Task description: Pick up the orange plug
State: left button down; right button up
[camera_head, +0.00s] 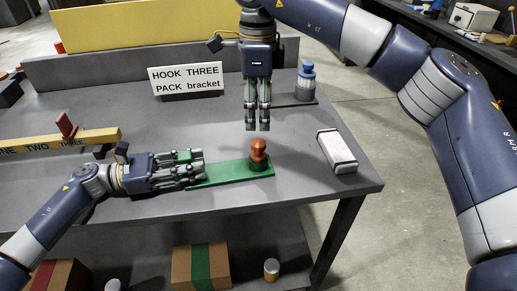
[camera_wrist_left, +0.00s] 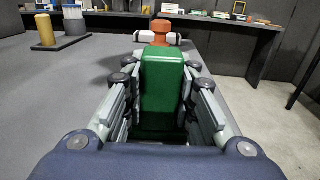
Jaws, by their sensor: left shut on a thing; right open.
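The orange plug (camera_head: 258,150) stands upright in a green socket at the right end of a green plate (camera_head: 215,173) on the grey table. In the left wrist view the orange plug (camera_wrist_left: 161,27) shows beyond a green block (camera_wrist_left: 161,80). My left gripper (camera_head: 203,167) lies low over the plate's left end and is shut on the green block between its fingers.
A white box (camera_head: 337,152) lies right of the plug near the table's right edge. A sign (camera_head: 187,79) stands behind, and a yellow bar (camera_head: 60,143) with a red piece lies left.

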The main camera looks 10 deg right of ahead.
aim_at(260, 142)
notch_tip(260, 142, down, 5)
jog(key=shift+r, duration=0.1)
jog(key=shift+s+d+f, duration=0.1)
jog(key=shift+s+f, duration=0.1)
jog(key=shift+f, duration=1.2)
jog(key=shift+s+f, duration=0.2)
jog(key=shift+f, duration=1.15)
jog(key=c, duration=1)
